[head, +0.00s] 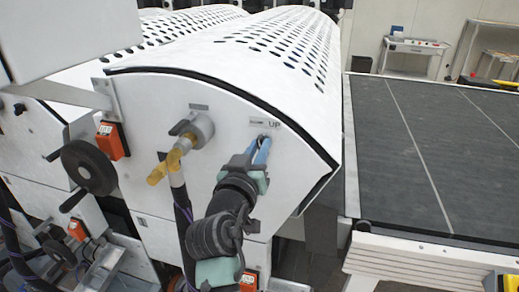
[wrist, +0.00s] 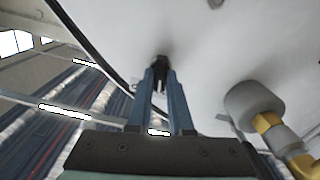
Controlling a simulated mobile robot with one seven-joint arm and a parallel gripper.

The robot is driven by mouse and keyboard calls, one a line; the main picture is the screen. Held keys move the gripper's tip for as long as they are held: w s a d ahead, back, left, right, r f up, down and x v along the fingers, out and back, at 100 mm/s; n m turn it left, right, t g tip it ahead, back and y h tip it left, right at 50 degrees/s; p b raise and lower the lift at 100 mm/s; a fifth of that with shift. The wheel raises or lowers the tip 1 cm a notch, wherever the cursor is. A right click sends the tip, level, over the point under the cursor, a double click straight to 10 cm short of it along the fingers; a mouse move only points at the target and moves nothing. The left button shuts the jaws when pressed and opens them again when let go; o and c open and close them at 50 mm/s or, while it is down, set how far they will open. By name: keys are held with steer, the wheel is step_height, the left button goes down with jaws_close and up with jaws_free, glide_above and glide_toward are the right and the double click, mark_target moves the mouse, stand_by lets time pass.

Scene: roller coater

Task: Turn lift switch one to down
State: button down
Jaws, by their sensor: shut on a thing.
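The lift switch is a small black knob (wrist: 161,62) on the white end panel (head: 225,150) of the roller coater. In the head view it is largely hidden by my gripper, just under a label reading "UP" (head: 274,125). My gripper (head: 264,143), with blue fingers, reaches up to the panel there. In the wrist view the fingertips (wrist: 161,74) are shut on the black knob, one on each side. Which way the knob points cannot be told.
A grey valve with a yellow fitting (head: 180,155) sticks out left of my gripper; it also shows in the wrist view (wrist: 255,110). A black handwheel (head: 88,167) and orange box (head: 112,140) are further left. A dark conveyor bed (head: 410,150) lies right.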

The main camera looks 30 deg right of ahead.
steer(key=shift+n, duration=1.7)
steer(key=c, duration=0.8)
jaws_free()
steer(key=shift+a, duration=0.1)
steer(key=shift+b+v, duration=2)
steer(key=shift+v, duration=4.4)
